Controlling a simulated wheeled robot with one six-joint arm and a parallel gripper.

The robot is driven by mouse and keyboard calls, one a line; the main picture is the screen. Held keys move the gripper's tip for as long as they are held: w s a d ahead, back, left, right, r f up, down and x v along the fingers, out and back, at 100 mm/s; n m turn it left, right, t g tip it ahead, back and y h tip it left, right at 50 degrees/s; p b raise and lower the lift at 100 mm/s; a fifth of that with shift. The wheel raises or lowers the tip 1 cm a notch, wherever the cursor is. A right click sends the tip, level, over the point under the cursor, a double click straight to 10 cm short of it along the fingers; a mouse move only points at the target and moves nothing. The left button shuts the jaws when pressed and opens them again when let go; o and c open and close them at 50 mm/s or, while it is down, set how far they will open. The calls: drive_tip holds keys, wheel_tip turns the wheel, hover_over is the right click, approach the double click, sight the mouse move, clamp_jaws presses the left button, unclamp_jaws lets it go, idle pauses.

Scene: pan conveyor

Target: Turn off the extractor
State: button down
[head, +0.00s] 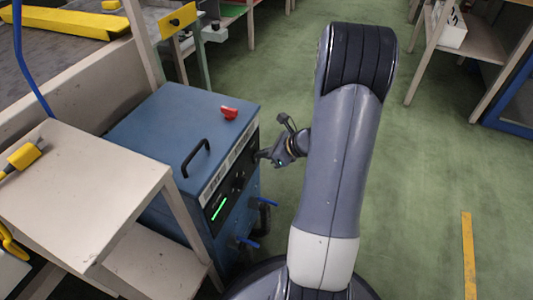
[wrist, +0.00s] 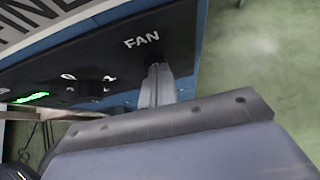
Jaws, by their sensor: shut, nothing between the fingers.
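The extractor looks to be the blue box-shaped unit (head: 150,125) left of my arm, with a black handle and a red knob (head: 229,113) on top. Its black front panel (head: 228,190) carries a lit green strip (head: 219,208), dark knobs and a white strip of lettering. My gripper (head: 258,155) is at the panel's far end. In the wrist view its shut fingers (wrist: 159,70) point at the panel just below the word FAN (wrist: 141,40). Whether they touch it I cannot tell; any control behind them is hidden. A black knob (wrist: 90,88) and the green light (wrist: 32,97) show further left.
A beige bench (head: 85,180) stands close on the unit's near left side. Blue-handled valves (head: 247,243) stick out low on its front. A shelf (head: 470,42) stands at the far right. The green floor right of my arm is clear, with a yellow strip.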

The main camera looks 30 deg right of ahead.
drive_tip(key=shift+r+p, duration=0.7)
drive_tip(key=shift+r, duration=0.1)
drive_tip(key=shift+s, duration=0.1)
